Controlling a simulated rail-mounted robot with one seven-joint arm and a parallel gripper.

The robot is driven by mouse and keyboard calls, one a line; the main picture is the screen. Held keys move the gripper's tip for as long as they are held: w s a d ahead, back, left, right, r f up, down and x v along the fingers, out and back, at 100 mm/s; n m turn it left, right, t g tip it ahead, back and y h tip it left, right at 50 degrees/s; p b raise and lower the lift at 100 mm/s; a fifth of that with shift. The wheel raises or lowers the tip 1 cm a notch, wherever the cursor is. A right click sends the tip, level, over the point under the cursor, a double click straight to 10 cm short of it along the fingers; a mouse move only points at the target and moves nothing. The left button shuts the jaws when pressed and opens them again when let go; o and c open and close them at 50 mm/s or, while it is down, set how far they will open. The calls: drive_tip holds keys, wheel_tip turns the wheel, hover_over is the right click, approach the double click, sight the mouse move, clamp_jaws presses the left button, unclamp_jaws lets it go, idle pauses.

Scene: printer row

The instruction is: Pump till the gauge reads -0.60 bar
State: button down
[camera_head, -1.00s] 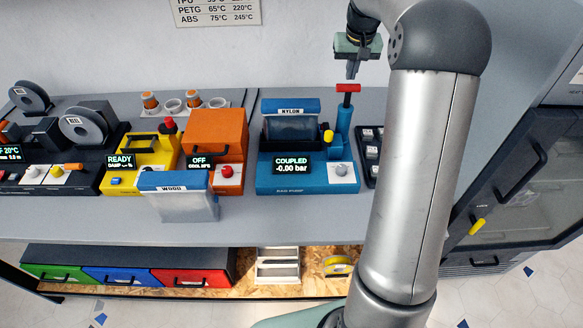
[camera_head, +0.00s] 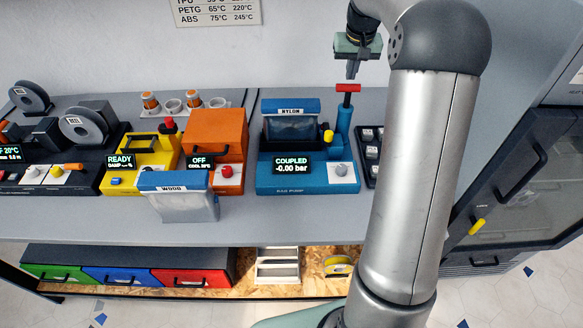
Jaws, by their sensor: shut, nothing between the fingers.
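The blue bag pump (camera_head: 265,181) stands on the bench, and its gauge display (camera_head: 291,166) reads "COUPLED -0.00 bar". A bag labelled NYLON (camera_head: 291,126) sits at the back of the pump. The pump's red T-shaped handle (camera_head: 348,88) tops the blue cylinder (camera_head: 344,118) at its right side and is up. My gripper (camera_head: 352,72) points down just above the red handle. It is shut with nothing in it. A small gap seems to lie between fingertips and handle, but I cannot tell exactly.
A bag labelled WOOD (camera_head: 184,207) stands at the bench's front edge, left of the pump. An orange box (camera_head: 216,133) and a yellow unit (camera_head: 150,164) stand further left. A dark tray of small parts (camera_head: 371,150) lies right of the pump.

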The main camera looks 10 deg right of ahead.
sight(349, 86)
drive_tip(key=shift+f, duration=0.2)
drive_tip(key=shift+s+b+x, duration=0.2)
drive_tip(key=shift+b+x, duration=0.45)
drive_tip(key=shift+x, duration=0.25)
drive_tip(key=shift+s+b+x, duration=0.2)
drive_tip(key=shift+b+x, duration=0.4)
drive_tip(key=shift+x, duration=0.3)
drive_tip(key=shift+s+b+x, duration=0.15)
drive_tip(key=shift+b+x, duration=0.5)
drive_tip(key=shift+x, duration=0.3)
drive_tip(key=shift+a, duration=0.1)
drive_tip(key=p+v, duration=0.2)
drive_tip(key=v, duration=0.1)
drive_tip(key=w+p+v, duration=0.1)
drive_tip(key=p+v, duration=0.1)
drive_tip(key=v, duration=0.1)
drive_tip(key=w+p+v, duration=0.1)
drive_tip(key=p+v, duration=0.2)
drive_tip(key=shift+s+r, duration=0.1)
drive_tip(key=shift+r, duration=0.1)
drive_tip(key=shift+f, duration=0.1)
